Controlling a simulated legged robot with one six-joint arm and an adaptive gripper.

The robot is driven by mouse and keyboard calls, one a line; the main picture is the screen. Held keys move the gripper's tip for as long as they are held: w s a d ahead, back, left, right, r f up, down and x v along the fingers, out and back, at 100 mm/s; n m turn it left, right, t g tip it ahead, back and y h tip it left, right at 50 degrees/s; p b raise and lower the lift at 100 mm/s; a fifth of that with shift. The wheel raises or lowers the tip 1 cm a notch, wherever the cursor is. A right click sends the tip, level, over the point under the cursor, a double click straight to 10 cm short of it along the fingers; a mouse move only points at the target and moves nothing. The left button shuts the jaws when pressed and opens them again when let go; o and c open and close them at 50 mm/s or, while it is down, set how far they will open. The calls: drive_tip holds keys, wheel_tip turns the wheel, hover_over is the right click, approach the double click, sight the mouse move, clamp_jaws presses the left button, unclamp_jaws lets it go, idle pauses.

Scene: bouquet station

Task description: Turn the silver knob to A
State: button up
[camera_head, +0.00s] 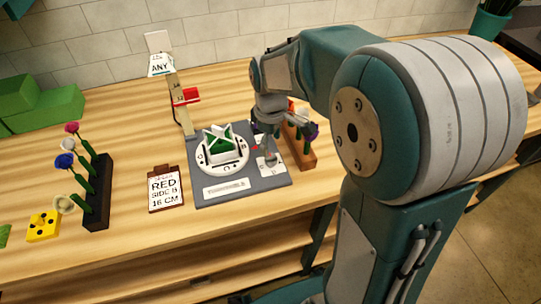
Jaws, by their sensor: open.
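A grey station board (212,196) lies on the wooden table. On its right side is a small pale plate (272,168), and the silver knob (268,158) seems to stand there, small and partly covered by my gripper. The knob's pointing direction and any letter A beside it are too small to read. My gripper (266,143) is open and hangs over the plate, fingers downward, close to the knob. I cannot tell whether the fingers touch it. Left of it on the board is a white lettered ring (237,166) with a green and white holder (220,143) inside.
A wooden block with flowers (303,152) stands right beside the board. A sign reading RED, SIDE B, 16 CM (166,189) lies left. A dark flower rack (97,195) and a yellow block (43,226) are farther left. A post with a red piece (187,97) stands behind.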

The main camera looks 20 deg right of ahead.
sight(271, 157)
wheel_tip(271, 157, down, 6)
drive_tip(key=shift+r, duration=0.2)
clamp_jaws()
